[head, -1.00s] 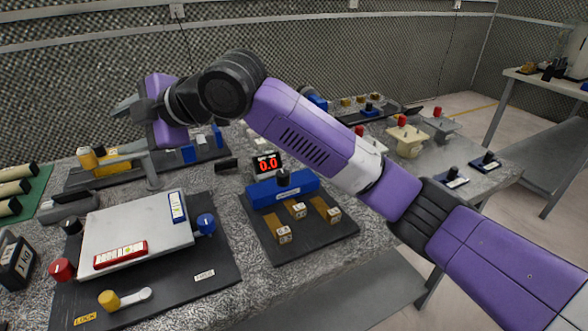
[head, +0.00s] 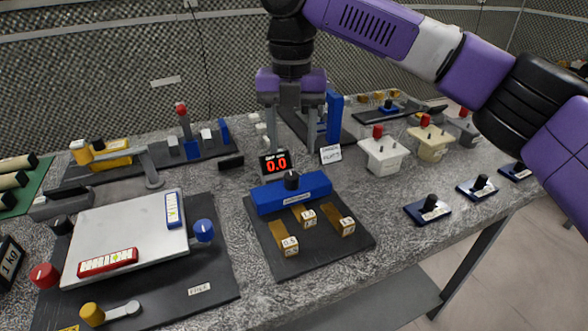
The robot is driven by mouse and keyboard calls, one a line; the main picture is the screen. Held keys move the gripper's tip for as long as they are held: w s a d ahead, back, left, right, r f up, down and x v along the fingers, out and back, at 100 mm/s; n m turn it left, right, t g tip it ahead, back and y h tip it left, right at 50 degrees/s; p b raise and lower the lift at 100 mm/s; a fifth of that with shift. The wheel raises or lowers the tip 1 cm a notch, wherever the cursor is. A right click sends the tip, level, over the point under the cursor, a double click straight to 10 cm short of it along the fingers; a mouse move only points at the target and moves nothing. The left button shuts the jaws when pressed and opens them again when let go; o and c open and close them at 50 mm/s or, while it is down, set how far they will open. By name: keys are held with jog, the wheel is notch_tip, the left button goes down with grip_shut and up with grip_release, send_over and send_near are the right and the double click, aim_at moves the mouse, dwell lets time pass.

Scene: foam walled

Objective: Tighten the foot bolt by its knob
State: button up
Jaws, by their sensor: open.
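My gripper (head: 291,140) points down, open and empty, above the back of the table behind the red-digit display (head: 276,163). No part is clearly marked as the foot bolt, and I cannot tell which knob is its knob. A light grey plate (head: 130,237) at the left has a red knob (head: 44,275), a blue knob (head: 204,230) and a black knob (head: 62,225) at its edges. A yellow knob (head: 92,314) with a grey lever lies in front of the plate. My gripper is well apart from all of these.
A tall blue post (head: 334,118) stands close right of my gripper. Red-knobbed blocks (head: 383,154) stand at the right. Grey table top (head: 385,205) is bare at centre right.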

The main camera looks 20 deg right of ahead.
aim_at(291, 175)
notch_tip(291, 175, down, 8)
jog(key=shift+r+b, duration=0.2)
jog(key=shift+b, duration=0.35)
jog(key=shift+c, duration=0.2)
jog(key=shift+a, duration=0.1)
grip_shut()
